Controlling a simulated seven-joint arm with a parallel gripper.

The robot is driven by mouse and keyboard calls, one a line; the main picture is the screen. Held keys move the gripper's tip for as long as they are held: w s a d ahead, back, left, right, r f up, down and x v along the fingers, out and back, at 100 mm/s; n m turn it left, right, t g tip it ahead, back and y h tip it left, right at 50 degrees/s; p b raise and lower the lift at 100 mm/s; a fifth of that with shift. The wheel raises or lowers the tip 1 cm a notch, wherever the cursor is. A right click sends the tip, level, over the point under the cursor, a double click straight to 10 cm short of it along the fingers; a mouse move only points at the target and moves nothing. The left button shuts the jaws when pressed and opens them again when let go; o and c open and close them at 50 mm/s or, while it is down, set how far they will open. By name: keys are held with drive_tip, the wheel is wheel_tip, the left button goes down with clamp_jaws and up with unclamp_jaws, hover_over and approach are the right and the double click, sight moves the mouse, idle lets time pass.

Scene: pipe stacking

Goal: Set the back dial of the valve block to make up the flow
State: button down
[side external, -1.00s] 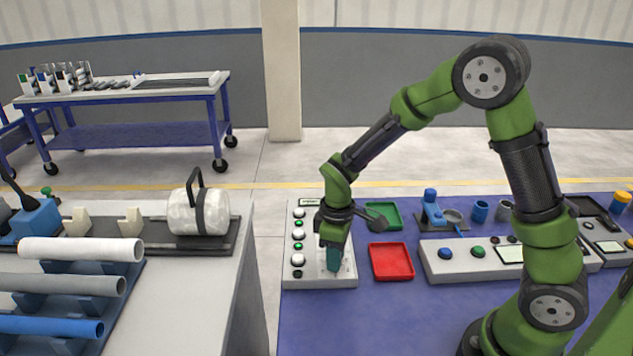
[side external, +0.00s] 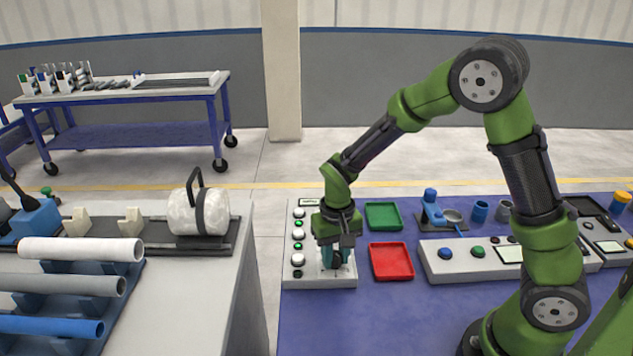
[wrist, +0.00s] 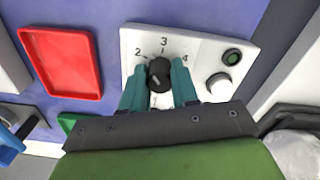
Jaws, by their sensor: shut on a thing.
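The valve block (side external: 311,272) is a white panel at the left end of the blue table. In the wrist view its near end (wrist: 211,52) shows a black dial (wrist: 159,74) with the numbers 2, 3 and 4 around it. My gripper (wrist: 159,66) has its teal fingers on both sides of this dial, shut on it. The dial's pointer is too small to read. In the side view my gripper (side external: 336,262) hides this dial and much of the block's right side. The block's other dials are hidden there.
White round knobs and green lamps (side external: 298,234) line the block's left side. A red tray (side external: 391,261) and a green tray (side external: 383,216) lie to its right. A grey bench with pipes (side external: 80,250) stands to the left, across a gap.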

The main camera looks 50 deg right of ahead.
drive_tip(key=m, duration=0.7)
drive_tip(key=shift+r, duration=0.1)
drive_tip(key=m, duration=0.8)
drive_tip(key=shift+m, duration=0.3)
drive_tip(key=m, duration=0.3)
drive_tip(key=shift+m, duration=0.3)
drive_tip(key=m, duration=0.4)
drive_tip(key=shift+w, duration=0.1)
drive_tip(key=m, duration=0.4)
drive_tip(key=shift+m, duration=2)
drive_tip(key=c, duration=0.8)
unclamp_jaws()
drive_tip(key=shift+c, duration=0.2)
